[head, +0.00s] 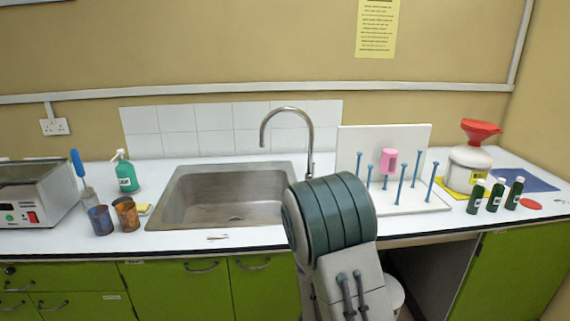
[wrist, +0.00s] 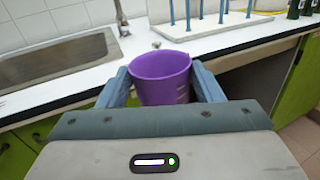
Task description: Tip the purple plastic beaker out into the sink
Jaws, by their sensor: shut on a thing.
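In the wrist view my gripper (wrist: 163,88) is shut on the purple plastic beaker (wrist: 163,75), with one blue finger on each side. The beaker is roughly upright, with its open rim up, at the counter's front edge to the right of the sink. I cannot see what is inside it. The steel sink (head: 228,193) is set into the white counter left of my arm, and its edge also shows at the left of the wrist view (wrist: 50,62). In the head view my arm hides the gripper and beaker.
A curved tap (head: 290,112) stands behind the sink's right side. A white peg rack (head: 384,150) with a pink beaker (head: 389,161) stands to the right. Two stained beakers (head: 101,220) (head: 126,214) and a green spray bottle (head: 126,175) stand left of the sink.

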